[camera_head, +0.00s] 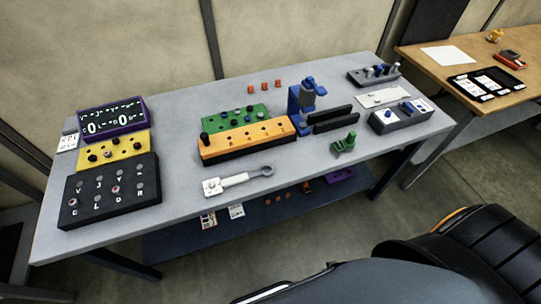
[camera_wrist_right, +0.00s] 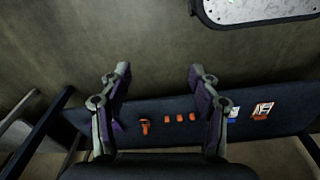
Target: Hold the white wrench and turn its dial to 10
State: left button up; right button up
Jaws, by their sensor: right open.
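The white wrench (camera_head: 237,180) lies on the grey table near its front edge, in the middle of the head view. Its wide white end with small dark marks is at the left, and its grey ring end is at the right. The dial's reading is too small to tell. My right gripper (camera_wrist_right: 160,85) shows in the right wrist view, with its two fingers wide apart and nothing between them. The wrench is not in that wrist view. My left gripper is not in view.
A black knob panel (camera_head: 110,190) stands left of the wrench, and an orange block (camera_head: 248,142) stands behind it. A green clamp-like part (camera_head: 345,143) is to its right. A lower shelf (camera_wrist_right: 180,143) holds small orange parts. Bare tabletop surrounds the wrench.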

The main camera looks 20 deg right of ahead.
jog(key=w+a+r+m+y, duration=0.15)
jog(key=w+r+m, duration=0.35)
jog(key=w, duration=0.6)
notch_tip(320, 180, up, 38)
jog(key=m+y, duration=0.5)
jog(key=m, duration=0.5)
send_over(266, 173)
jog(key=d, duration=0.5)
jog(key=shift+d+g, duration=0.15)
jog(key=shift+g, duration=0.25)
jog(key=shift+m, duration=0.3)
jog(key=x, duration=0.7)
jog(key=shift+w+f, duration=0.1)
jog(key=shift+f, duration=0.25)
